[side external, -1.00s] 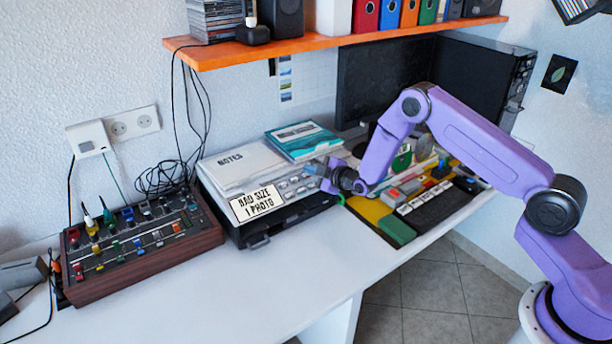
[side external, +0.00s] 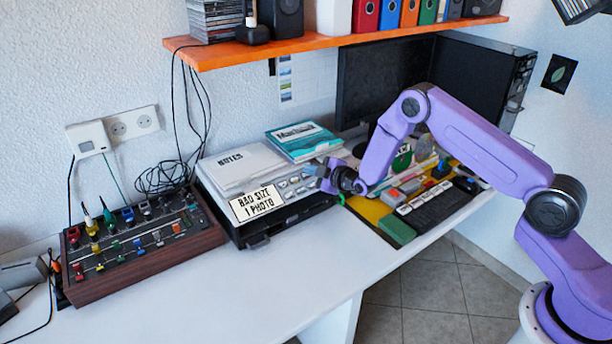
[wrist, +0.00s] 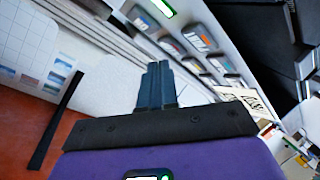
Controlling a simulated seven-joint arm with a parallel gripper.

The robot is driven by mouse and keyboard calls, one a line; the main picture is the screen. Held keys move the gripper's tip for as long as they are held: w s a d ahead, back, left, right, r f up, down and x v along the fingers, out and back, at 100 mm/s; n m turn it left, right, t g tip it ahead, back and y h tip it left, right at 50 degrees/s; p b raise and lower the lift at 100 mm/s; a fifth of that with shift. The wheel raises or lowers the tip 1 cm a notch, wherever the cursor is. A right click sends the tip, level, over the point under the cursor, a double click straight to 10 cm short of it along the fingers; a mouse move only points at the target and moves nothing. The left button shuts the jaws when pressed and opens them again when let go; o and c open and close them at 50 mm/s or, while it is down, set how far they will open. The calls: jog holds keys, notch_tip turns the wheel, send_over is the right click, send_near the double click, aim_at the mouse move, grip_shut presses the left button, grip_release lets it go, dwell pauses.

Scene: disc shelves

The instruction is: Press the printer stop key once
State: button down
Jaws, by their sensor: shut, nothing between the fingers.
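The printer (side external: 232,222) stands on the white desk with a rounded key panel on its top right. A sign reading "BAD SIZE 1 PHOTO" (side external: 257,203) is on its front. My gripper (side external: 322,174) is shut and empty at the right end of this panel. In the wrist view the closed fingers (wrist: 157,70) point toward the panel, beside its rows of grey keys. One key has orange-red marks (wrist: 201,39), and another near the top edge has a green border (wrist: 162,7). I cannot read which is the stop key, or tell whether the fingertips touch the panel.
Notes (side external: 240,166) and a teal-covered book (side external: 303,139) lie on the printer's top, behind the keys. A mixer console (side external: 140,265) stands to the left. A keyboard and coloured blocks (side external: 396,230) lie to the right. An orange shelf (side external: 330,41) hangs above. The front desk is clear.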

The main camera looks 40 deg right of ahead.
jog(key=shift+w+f, duration=0.15)
jog(key=shift+f, duration=0.15)
jog(key=shift+w+f, duration=0.2)
jog(key=shift+f, duration=0.15)
dwell(0.8)
jog(key=shift+s+r, duration=0.1)
jog(key=shift+r, duration=0.05)
jog(key=shift+s+r, duration=0.35)
jog(key=shift+r, duration=0.2)
jog(key=shift+r, duration=0.15)
jog(key=shift+s+r, duration=0.4)
jog(key=shift+r, duration=0.3)
jog(key=shift+s+r, duration=0.4)
jog(key=shift+r, duration=0.3)
jog(key=shift+s+r, duration=0.4)
jog(key=shift+r, duration=0.3)
